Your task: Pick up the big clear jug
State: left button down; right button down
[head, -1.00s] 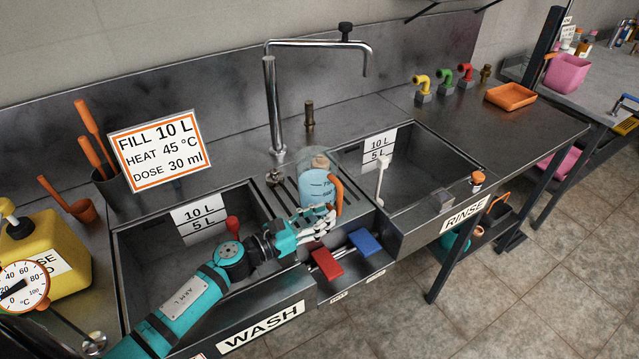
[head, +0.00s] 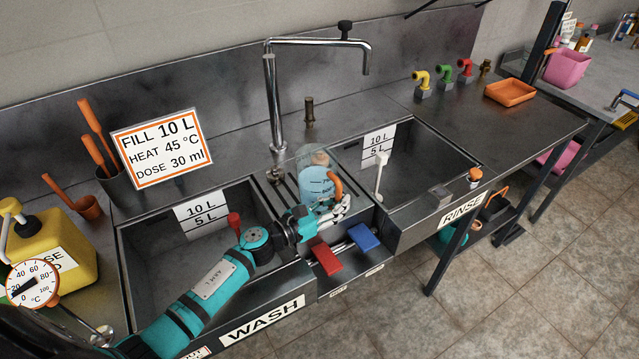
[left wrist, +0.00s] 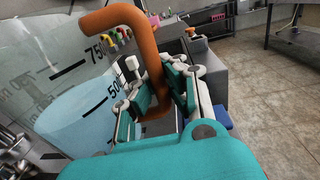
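The big clear jug (head: 312,163) stands upright on the drainer between the two basins, with blue liquid in its lower part and an orange handle (head: 336,185) on its right side. My left gripper (head: 335,208) is at the handle, low on the jug's front right. In the left wrist view the jug (left wrist: 60,75) fills the left side, and its orange handle (left wrist: 145,50) runs down between the two fingers of my left gripper (left wrist: 163,95). The fingers look apart, one on each side of the handle; contact is not clear. My right gripper is not in view.
The tap (head: 272,105) rises behind the jug. The wash basin (head: 150,270) lies left and the rinse basin (head: 430,165) right, with a white lever (head: 379,170) near the jug. Red (head: 326,257) and blue (head: 364,238) pedals sit just below my gripper.

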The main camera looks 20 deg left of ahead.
aim_at(339, 192)
pick_arm(q)
jog(key=shift+r, duration=0.1)
dwell(0.6)
jog(key=shift+r, duration=1.8)
jog(key=s+d+r+p, duration=0.1)
jog(key=s+d, duration=0.8)
jog(key=s, duration=0.3)
jog(key=shift+s+d+r, duration=0.15)
jog(key=shift+s+d, duration=0.05)
jog(key=shift+s, duration=0.1)
jog(key=shift+s+d, duration=0.1)
